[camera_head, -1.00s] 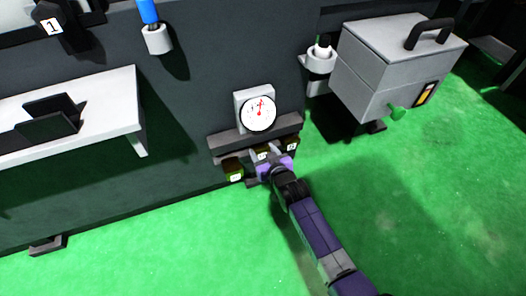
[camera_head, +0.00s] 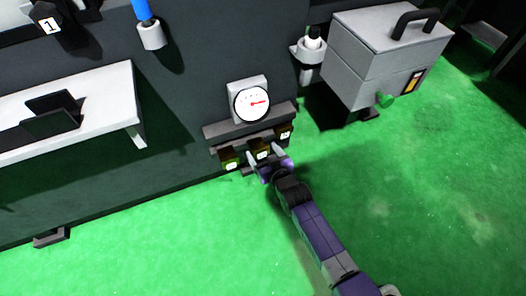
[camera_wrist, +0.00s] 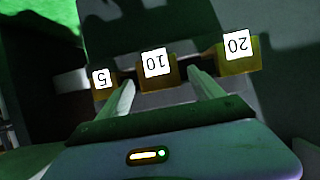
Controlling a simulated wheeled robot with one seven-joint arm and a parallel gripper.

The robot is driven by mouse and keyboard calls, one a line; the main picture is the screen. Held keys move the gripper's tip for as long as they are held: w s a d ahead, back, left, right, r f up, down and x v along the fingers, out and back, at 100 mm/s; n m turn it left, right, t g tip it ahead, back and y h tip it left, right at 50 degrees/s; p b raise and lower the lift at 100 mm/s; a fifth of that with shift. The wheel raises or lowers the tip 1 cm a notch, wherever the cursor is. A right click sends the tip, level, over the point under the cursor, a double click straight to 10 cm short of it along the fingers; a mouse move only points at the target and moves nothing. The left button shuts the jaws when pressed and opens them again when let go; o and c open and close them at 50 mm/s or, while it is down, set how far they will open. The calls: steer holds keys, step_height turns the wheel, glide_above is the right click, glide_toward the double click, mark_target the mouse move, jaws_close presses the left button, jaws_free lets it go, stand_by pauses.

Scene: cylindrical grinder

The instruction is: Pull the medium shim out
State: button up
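Three dark yellow shims with white number labels sit in a row on a rack under a dial. The middle one, labelled 10 (camera_wrist: 156,66), is the medium shim; it also shows in the head view (camera_head: 262,149). The shim labelled 5 (camera_wrist: 103,80) is at its left and the one labelled 20 (camera_wrist: 237,52) at its right in the wrist view. My gripper (camera_wrist: 165,92) is open, its two fingers apart, just in front of the medium shim and lined up around its width. Nothing is between the fingertips; contact cannot be told. It also shows in the head view (camera_head: 266,155).
A round dial gauge (camera_head: 252,103) is above the rack (camera_head: 248,125) on the dark machine wall. A grey box with a black handle (camera_head: 383,55) stands at the right. A white shelf (camera_head: 90,110) juts out at the left. The green floor in front is clear.

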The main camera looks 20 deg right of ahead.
steer(key=p+v, duration=0.3)
steer(key=v, duration=0.4)
steer(key=shift+s, duration=0.4)
steer(key=shift+r, duration=0.2)
step_height(320, 180, up, 5)
steer(key=t, duration=0.2)
steer(key=s+r, duration=0.6)
steer(key=s, duration=0.7)
steer(key=s+r, duration=0.7)
steer(key=s, duration=0.5)
steer(key=s+r, duration=0.6)
steer(key=s, duration=0.7)
step_height(320, 180, up, 25)
steer(key=p, duration=2.4)
steer(key=shift+w+g+p, duration=0.3)
steer(key=shift+w+p, duration=0.05)
steer(key=shift+w, duration=0.1)
